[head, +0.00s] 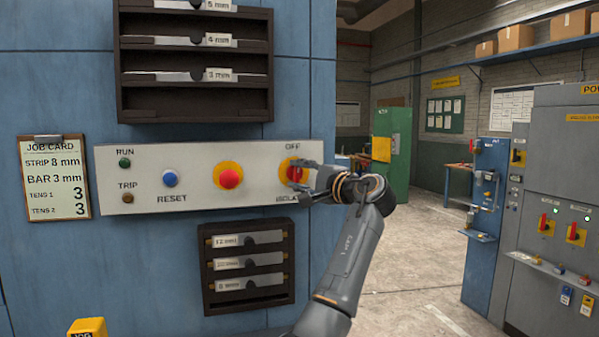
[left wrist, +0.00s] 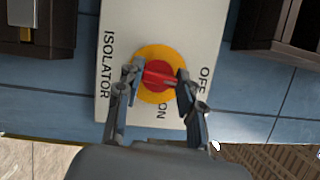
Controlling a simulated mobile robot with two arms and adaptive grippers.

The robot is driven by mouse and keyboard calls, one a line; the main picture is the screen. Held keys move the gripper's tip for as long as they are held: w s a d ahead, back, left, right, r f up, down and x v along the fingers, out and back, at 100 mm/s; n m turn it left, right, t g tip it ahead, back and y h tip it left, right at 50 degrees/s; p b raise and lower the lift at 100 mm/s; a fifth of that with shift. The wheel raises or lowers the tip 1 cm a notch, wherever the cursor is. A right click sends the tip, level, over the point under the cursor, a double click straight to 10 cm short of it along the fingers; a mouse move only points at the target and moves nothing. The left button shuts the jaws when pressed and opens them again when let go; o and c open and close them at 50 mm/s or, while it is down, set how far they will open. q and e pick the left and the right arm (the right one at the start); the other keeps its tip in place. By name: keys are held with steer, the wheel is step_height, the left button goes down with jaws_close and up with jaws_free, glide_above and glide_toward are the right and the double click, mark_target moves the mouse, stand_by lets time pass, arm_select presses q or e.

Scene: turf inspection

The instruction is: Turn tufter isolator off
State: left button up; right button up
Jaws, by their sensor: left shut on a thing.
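The isolator is a red rotary handle (head: 296,173) on a yellow disc at the right end of the pale control panel (head: 200,190). OFF is printed above it and ISOLATOR below. My left gripper (head: 295,180) is at the handle, with one finger above and one below. In the left wrist view its fingers (left wrist: 158,80) are shut on the two ends of the red handle (left wrist: 157,77). There the handle lies lengthwise toward the OFF label (left wrist: 203,82), and the ON label (left wrist: 160,112) is off to its side. My right gripper is out of view.
The panel also has a red button (head: 229,177), a blue reset button (head: 170,179) and RUN and TRIP lamps. Dark racks stand above (head: 195,117) and below (head: 250,304) the panel. A job card (head: 54,178) hangs left. Open floor lies to the right.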

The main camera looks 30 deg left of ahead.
arm_select(q)
steer(key=shift+n, duration=0.5)
stand_by(0.3)
steer(key=o, duration=1.2)
steer(key=shift+c, duration=0.2)
steer(key=v, duration=1.2)
steer(key=shift+r, duration=0.1)
